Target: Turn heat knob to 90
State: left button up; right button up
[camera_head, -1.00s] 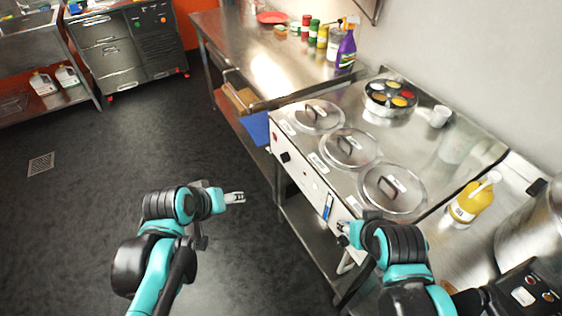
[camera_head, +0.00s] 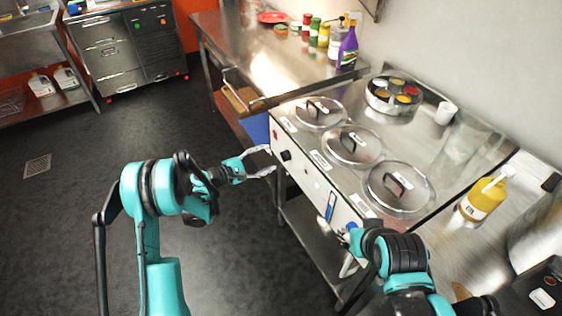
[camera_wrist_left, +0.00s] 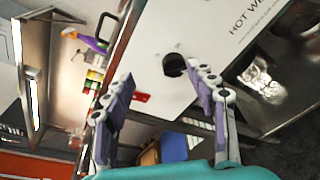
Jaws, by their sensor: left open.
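The black heat knob (camera_head: 286,155) is on the white front panel of the counter unit, near its left end. It also shows in the left wrist view (camera_wrist_left: 174,65), beside the fingertips. My left gripper (camera_head: 270,162) is open, with its fingers pointing at the panel just left of the knob. In the left wrist view the two purple-padded fingers (camera_wrist_left: 160,75) are spread, with the knob showing between their tips and nearer the right one. The gap to the knob is hard to judge.
Three round glass lids (camera_head: 352,146) with handles cover wells on the steel top. A round tray of spices (camera_head: 392,95) and a white cup (camera_head: 445,114) stand behind them. A yellow bottle (camera_head: 484,198) stands at the right.

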pick_arm(q)
jog(key=n+h, duration=0.2)
send_near(285, 156)
jog(key=w+d+t+b, duration=0.1)
jog(key=w+d+b, duration=0.1)
jog(key=w+d, duration=0.2)
jog(key=d, duration=0.3)
jog(key=shift+w+f+y+b, duration=0.3)
jog(key=shift+w+f+b, duration=0.05)
jog(key=c, duration=1.1)
